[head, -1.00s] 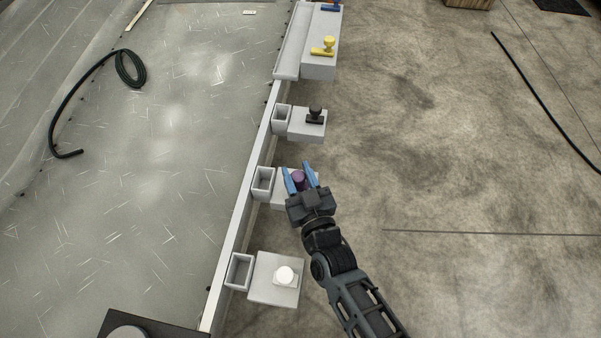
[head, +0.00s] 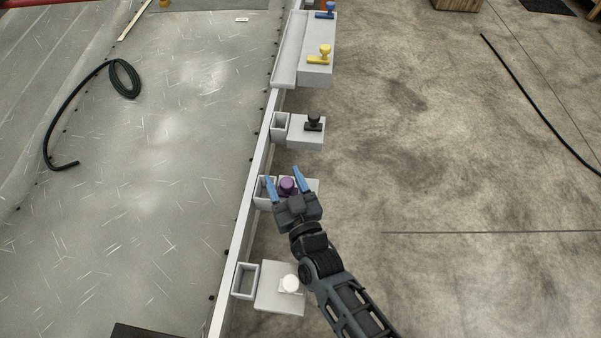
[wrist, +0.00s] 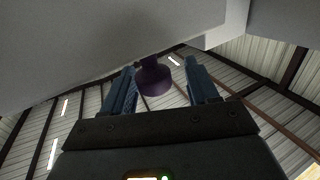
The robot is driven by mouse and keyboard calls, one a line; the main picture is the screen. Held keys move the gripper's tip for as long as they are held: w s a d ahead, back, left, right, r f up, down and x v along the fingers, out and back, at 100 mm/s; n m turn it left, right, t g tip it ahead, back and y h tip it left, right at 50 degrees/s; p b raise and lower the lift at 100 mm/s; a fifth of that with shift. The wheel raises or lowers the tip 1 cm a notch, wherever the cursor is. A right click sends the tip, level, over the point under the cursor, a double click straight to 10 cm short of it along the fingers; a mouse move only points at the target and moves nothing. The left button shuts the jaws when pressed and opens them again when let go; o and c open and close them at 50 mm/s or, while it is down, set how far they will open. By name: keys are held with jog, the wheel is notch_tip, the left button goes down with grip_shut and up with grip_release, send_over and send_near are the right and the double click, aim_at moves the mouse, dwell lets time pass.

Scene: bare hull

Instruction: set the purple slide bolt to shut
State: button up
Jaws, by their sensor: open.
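The purple slide bolt's knob (head: 287,186) sits on a pale block (head: 313,185) on the rail's right side, close to a hollow pale socket (head: 261,199). My gripper (head: 282,174) is open, with one blue finger on each side of the knob. The left finger covers part of the socket, so I cannot tell whether the bolt's end is inside it. In the wrist view the purple knob (wrist: 153,78) shows between the open fingers (wrist: 163,78), with a visible gap to the right finger.
A black-knobbed bolt (head: 314,123) with its own socket stands farther along the rail, and a white-knobbed one (head: 290,283) stands nearer. Yellow (head: 320,55) and blue (head: 327,10) handles are at the far end. The concrete floor to the right is mostly clear.

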aim_at(285, 182)
jog(key=shift+r+p, duration=0.3)
jog(key=shift+r, duration=0.3)
notch_tip(285, 182, up, 3)
jog(key=shift+r+p, duration=0.15)
jog(key=shift+p, duration=0.6)
jog(key=s+d+r+b, duration=0.2)
jog(key=d+r, duration=0.4)
jog(key=d, duration=0.5)
jog(key=shift+s+r+b, duration=0.25)
jog(key=shift+s+b, duration=0.15)
jog(key=shift+b, duration=0.4)
jog(key=shift+d, duration=0.1)
jog(key=s+d+r+m+h+p, duration=0.1)
jog(key=s+d+h, duration=0.1)
jog(key=s+d, duration=0.6)
jog(key=s+d+h+p, duration=0.1)
jog(key=s+d, duration=0.3)
jog(key=s, duration=0.7)
jog(key=s+r+m+g+h, duration=0.1)
jog(key=s+r, duration=0.4)
jog(key=s, duration=0.3)
jog(key=s+d+r+m+g+h+p, duration=0.1)
jog(key=s+r+m+h, duration=0.1)
jog(key=s+r, duration=0.3)
jog(key=v, duration=0.2)
jog(key=shift+s+d, duration=0.15)
jog(key=shift+s, duration=0.25)
